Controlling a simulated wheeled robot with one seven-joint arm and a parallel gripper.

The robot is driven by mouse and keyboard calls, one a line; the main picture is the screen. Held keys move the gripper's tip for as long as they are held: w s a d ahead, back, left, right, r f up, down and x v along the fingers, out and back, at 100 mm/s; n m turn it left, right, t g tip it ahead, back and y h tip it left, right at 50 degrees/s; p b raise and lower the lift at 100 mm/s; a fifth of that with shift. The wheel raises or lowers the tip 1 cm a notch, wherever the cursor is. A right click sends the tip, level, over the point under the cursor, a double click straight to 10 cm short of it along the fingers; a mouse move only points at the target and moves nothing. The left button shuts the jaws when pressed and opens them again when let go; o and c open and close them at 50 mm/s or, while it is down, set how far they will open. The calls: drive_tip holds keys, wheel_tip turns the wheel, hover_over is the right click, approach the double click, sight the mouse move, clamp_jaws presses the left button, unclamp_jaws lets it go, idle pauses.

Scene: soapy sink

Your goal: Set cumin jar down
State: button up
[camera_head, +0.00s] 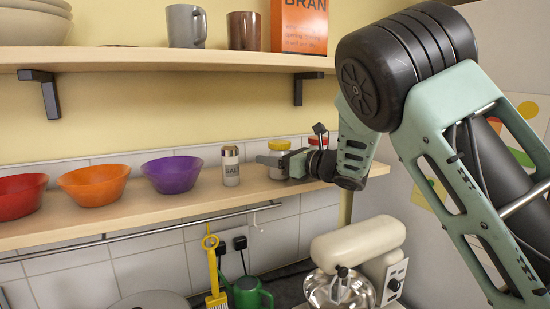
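The far finger is hidden, and I cannot tell whether the fingers press on the jar. The jar's base looks at the shelf's level; contact is unclear. A jar with a red lid (318,141) is behind my wrist, mostly hidden.
The lower wooden shelf (150,217) also holds a salt shaker (231,166), a purple bowl (172,175), an orange bowl (94,185) and a red bowl (21,196). An upper shelf (150,60) is above. A stand mixer (357,245) stands below my wrist.

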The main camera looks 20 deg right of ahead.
drive_tip(key=shift+r, duration=0.1)
drive_tip(key=b+v, duration=0.5)
drive_tip(key=v, duration=0.7)
drive_tip(key=shift+b, duration=0.3)
